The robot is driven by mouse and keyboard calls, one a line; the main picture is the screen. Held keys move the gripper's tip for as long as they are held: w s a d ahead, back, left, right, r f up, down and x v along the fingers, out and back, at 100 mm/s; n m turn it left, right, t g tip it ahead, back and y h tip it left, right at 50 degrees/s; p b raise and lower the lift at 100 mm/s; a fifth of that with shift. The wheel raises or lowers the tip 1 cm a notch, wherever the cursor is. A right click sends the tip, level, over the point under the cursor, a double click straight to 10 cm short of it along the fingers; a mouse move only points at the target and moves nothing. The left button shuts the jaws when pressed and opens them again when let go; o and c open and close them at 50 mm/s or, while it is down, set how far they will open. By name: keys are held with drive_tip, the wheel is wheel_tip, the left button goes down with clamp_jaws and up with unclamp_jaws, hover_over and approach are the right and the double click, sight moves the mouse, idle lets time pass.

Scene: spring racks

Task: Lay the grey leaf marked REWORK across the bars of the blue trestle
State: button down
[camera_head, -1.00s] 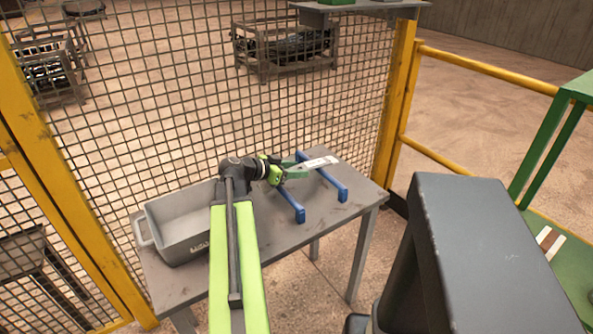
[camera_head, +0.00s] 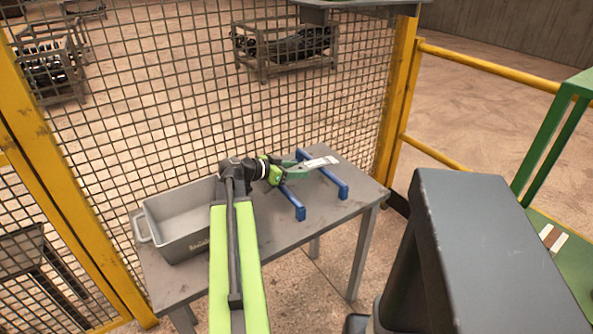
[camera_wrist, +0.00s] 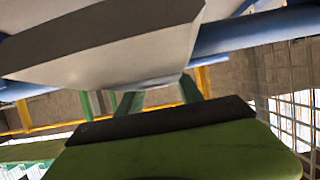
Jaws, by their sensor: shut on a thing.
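The grey leaf (camera_head: 319,162) sticks out from my gripper (camera_head: 302,163) over the blue trestle. It fills the upper left of the wrist view (camera_wrist: 110,45), pale and close, with no readable marking. My gripper's green fingers are shut on its near end (camera_wrist: 157,88). The blue trestle shows as two parallel bars, a near one (camera_head: 293,204) and a far one (camera_head: 336,184), on the grey table. The leaf lies over the far bar in the head view. A blue bar also passes behind it in the wrist view (camera_wrist: 262,32). I cannot tell whether leaf and bars touch.
A grey bin (camera_head: 185,246) with handles stands on the table (camera_head: 275,234), left of the trestle. A mesh fence (camera_head: 180,110) with yellow posts runs behind the table. The table's front right part is bare.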

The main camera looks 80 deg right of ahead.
drive_tip(key=shift+f, duration=0.25)
drive_tip(key=c, duration=0.7)
unclamp_jaws()
